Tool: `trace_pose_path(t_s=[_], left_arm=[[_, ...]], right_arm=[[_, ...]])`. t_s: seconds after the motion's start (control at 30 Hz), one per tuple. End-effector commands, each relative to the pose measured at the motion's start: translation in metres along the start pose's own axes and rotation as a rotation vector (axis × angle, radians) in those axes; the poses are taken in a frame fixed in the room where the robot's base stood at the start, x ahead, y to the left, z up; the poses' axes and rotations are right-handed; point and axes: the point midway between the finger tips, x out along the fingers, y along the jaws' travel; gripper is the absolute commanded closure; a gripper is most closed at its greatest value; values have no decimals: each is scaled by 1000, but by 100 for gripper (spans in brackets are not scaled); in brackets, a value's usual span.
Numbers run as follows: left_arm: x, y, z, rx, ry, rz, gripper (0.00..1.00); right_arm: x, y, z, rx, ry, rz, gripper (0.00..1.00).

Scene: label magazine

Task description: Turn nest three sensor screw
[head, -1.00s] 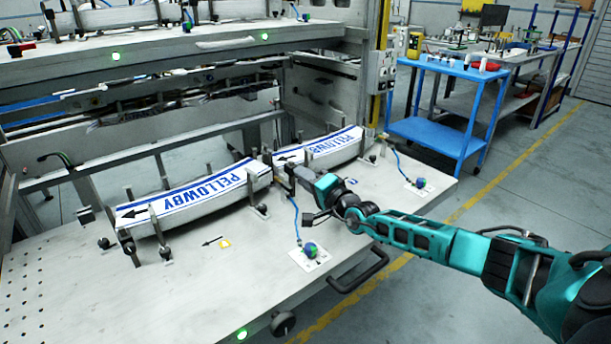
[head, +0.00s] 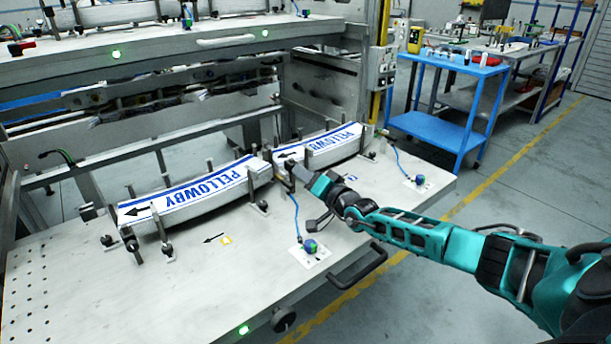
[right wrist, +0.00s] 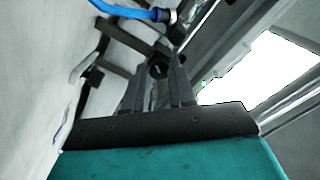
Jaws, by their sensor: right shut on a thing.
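My right gripper (head: 287,168) is at the inner end of the right-hand label stack, by the gap between the two stacks. In the right wrist view its fingers (right wrist: 160,82) are close together on a small dark round screw head (right wrist: 158,67). A blue sensor cable (right wrist: 128,9) with a metal connector (right wrist: 168,15) lies just beyond the fingertips. In the head view the screw is hidden by the gripper, and the blue cable (head: 296,215) hangs below it. My left gripper is not in view.
White label stacks marked PELLOWBY stand left (head: 190,195) and right (head: 335,145), among upright posts. A blue-green knob (head: 310,246) sits on a white plate, another (head: 420,181) farther right. A dark handle (head: 358,268) juts from the table's front edge. The front left tabletop (head: 110,290) is clear.

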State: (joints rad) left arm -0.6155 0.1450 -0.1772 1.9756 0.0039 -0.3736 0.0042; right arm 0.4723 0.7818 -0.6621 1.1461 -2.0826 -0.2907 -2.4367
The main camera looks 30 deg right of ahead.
Motion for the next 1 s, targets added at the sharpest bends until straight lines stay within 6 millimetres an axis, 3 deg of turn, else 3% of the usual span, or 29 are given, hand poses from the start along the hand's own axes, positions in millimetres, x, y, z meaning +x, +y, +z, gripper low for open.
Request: trace_pose_path(t_s=[0.2, 0.23, 0.33, 0.67, 1.0], left_arm=[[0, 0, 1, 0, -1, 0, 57], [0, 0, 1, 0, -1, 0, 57], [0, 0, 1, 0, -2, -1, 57], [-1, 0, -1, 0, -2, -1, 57], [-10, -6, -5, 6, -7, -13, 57]], right_arm=[[0, 0, 0, 1, 0, -1, 100], [0, 0, 0, 1, 0, -1, 74], [0, 0, 0, 1, 0, -1, 64], [-4, 0, 0, 2, -2, 1, 64], [-50, -1, 0, 3, -4, 2, 64]])
